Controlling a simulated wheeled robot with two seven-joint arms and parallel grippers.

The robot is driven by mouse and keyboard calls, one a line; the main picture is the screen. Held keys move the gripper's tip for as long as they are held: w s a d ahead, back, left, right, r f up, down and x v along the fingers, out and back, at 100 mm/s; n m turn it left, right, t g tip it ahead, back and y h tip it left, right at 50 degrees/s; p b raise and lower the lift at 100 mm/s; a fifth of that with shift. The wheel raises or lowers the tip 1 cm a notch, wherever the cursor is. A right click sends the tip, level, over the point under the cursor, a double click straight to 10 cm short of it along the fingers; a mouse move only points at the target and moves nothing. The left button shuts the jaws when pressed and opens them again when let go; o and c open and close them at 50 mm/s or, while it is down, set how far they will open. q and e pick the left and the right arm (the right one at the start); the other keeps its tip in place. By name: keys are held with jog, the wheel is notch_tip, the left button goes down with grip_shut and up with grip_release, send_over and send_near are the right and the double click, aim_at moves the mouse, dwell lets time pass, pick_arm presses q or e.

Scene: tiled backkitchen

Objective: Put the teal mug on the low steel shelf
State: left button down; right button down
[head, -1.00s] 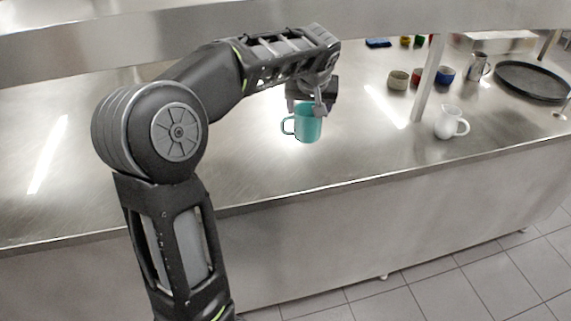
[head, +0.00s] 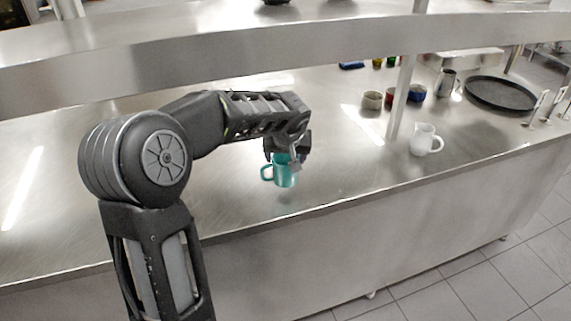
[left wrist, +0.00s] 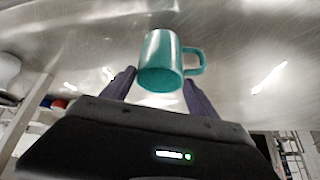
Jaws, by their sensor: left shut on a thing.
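The teal mug (head: 284,174) is upright, with its handle to the left in the head view. My left gripper (head: 284,155) is shut on the mug near its rim. The mug seems to hang a little above the steel counter. In the left wrist view the mug (left wrist: 161,62) sits between the two fingers of my left gripper (left wrist: 158,88). A steel shelf (head: 230,55) runs above the counter, across the top of the head view. My right gripper is not in view.
A white jug (head: 423,140) stands on the counter (head: 330,190) right of a shelf post (head: 401,95). Several small cups, including a beige one (head: 372,100), a steel pitcher (head: 445,83) and a round black tray (head: 500,93) are farther back. Bare counter surrounds the mug.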

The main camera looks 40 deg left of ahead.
pick_arm(q)
notch_tip(320, 180, down, 3)
jog(key=shift+r, duration=0.1)
jog(key=shift+f, duration=0.2)
jog(key=shift+c, duration=1.1)
grip_release()
jog(key=shift+r, duration=0.1)
jog(key=shift+r, duration=0.1)
jog(key=b+v, duration=0.1)
jog(key=v, duration=1.1)
jog(key=shift+b, duration=0.35)
